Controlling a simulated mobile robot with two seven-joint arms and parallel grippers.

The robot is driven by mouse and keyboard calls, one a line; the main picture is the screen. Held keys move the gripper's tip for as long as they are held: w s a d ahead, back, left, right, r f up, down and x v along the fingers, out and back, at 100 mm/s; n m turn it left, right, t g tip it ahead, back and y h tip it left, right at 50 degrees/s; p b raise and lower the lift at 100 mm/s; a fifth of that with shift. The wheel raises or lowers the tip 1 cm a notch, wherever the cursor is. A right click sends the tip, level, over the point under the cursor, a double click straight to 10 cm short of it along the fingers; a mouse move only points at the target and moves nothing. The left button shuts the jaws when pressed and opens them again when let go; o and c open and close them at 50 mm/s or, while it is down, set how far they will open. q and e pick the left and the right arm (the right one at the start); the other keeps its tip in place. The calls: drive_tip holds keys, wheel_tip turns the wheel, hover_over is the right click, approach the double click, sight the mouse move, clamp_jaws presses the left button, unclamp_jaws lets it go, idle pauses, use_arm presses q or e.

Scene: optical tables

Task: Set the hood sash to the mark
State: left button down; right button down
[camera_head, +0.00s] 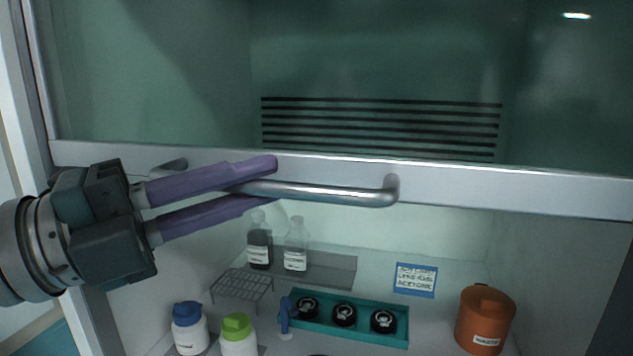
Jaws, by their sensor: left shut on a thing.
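The hood sash is a tinted pane with a pale bottom rail (500,186) that runs across the whole camera_head view. A silver bar handle (335,194) is fixed to the rail. My left gripper (268,182) comes in from the left, with its two purple fingers shut on the left part of the handle. The sash is partly raised, with the hood opening below the rail. I cannot make out the mark in this view. My right gripper is not in view.
Inside the hood stand two bottles (295,245), a wire rack (242,286), a teal tray (362,332) with black-capped items, a blue-capped bottle (189,330), a green-capped bottle (238,337), an orange waste jar (484,320) and a blue-edged sign (415,280).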

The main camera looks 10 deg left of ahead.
use_arm(q)
drive_tip(key=c, duration=1.1)
unclamp_jaws()
drive_tip(key=shift+s+a+f, duration=0.15)
drive_tip(key=b+v, duration=0.4)
drive_tip(key=v, duration=0.5)
drive_tip(key=shift+s+a, duration=0.15)
drive_tip(key=shift+a, duration=0.1)
